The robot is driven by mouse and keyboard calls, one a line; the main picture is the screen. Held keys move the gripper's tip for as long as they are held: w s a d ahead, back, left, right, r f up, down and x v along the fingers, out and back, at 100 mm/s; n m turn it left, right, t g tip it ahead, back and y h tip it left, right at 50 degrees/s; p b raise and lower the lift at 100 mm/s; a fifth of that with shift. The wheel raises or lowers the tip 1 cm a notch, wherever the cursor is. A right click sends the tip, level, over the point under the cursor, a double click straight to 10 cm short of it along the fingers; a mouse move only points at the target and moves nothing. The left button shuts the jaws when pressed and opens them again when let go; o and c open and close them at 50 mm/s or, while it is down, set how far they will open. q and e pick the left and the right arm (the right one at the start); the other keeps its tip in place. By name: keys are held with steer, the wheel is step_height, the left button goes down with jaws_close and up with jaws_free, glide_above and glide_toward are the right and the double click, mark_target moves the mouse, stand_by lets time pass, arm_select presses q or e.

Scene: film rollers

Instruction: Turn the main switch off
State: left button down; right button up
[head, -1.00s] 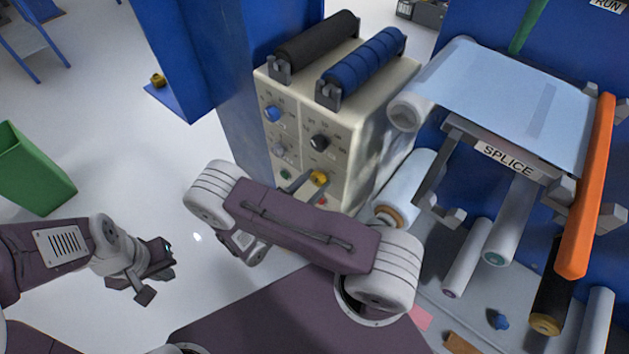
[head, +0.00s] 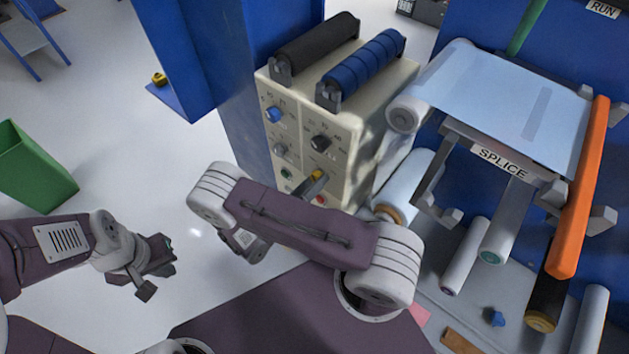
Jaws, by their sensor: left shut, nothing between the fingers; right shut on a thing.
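The beige control box (head: 345,190) stands in the middle of the head view, with knobs and buttons on its front. Low on that front is the yellow main switch (head: 317,174), partly covered by my gripper. My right gripper (head: 314,181) is at the switch and shut on it; my own forearm hides much of the hand. My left gripper (head: 168,257) is shut and empty, over the floor at the left, well apart from the box.
A black roller (head: 318,47) and a blue roller (head: 362,68) lie on top of the box. A blue knob (head: 273,114) and a black knob (head: 320,143) sit above the switch. The splice table (head: 500,163) with several rollers stands at right. A green bin (head: 35,170) is at left.

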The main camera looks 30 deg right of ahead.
steer(key=shift+n, duration=0.4)
steer(key=o, duration=1.4)
steer(key=shift+c, duration=0.2)
steer(key=b+v, duration=0.2)
steer(key=v, duration=0.7)
